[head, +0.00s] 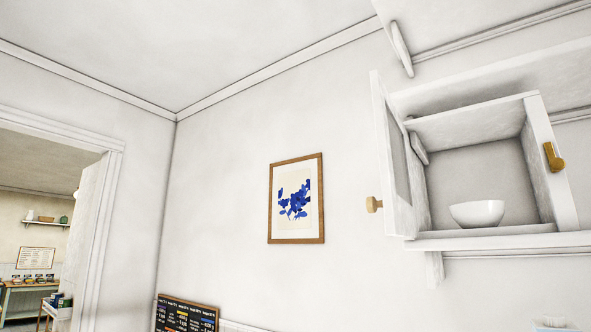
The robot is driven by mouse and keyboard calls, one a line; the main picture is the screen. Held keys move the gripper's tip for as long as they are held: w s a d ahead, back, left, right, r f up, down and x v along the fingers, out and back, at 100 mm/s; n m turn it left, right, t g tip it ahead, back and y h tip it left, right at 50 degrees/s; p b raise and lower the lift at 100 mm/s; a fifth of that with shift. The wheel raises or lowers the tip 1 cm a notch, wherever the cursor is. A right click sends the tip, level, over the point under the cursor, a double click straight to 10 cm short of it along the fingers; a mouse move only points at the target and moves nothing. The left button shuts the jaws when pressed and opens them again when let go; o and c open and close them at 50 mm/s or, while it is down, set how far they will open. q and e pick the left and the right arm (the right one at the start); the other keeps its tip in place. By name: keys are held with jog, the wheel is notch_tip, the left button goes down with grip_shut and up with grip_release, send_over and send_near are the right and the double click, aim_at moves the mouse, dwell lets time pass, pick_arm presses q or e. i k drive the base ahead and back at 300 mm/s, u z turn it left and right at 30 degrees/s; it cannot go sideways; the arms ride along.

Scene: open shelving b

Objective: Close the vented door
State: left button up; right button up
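A white wall cabinet (478,243) is on the right side of the head view, with its front open. A white door (379,140) with a framed panel stands swung open at its left side, seen nearly edge-on. A wooden knob (374,204) sticks out from this door to the left. A white panel (545,125) with a golden-brown handle (553,157) stands at the cabinet's right side. I cannot make out vents on either panel. A white bowl (477,214) sits upright inside the cabinet. Neither of my grippers is in view.
A white bracket (400,47) and shelf are above the cabinet. A framed blue picture (297,199) hangs on the wall to the left. A dark menu board (187,314) is at the bottom. A doorway (108,150) opens at the far left. The space left of the open door looks clear.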

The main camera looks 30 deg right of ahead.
aim_at(400, 218)
jog(key=u, duration=0.95)
jog(key=i, duration=1.5)
jog(key=z, duration=2.9)
jog(key=k, duration=0.25)
jog(key=z, duration=0.8)
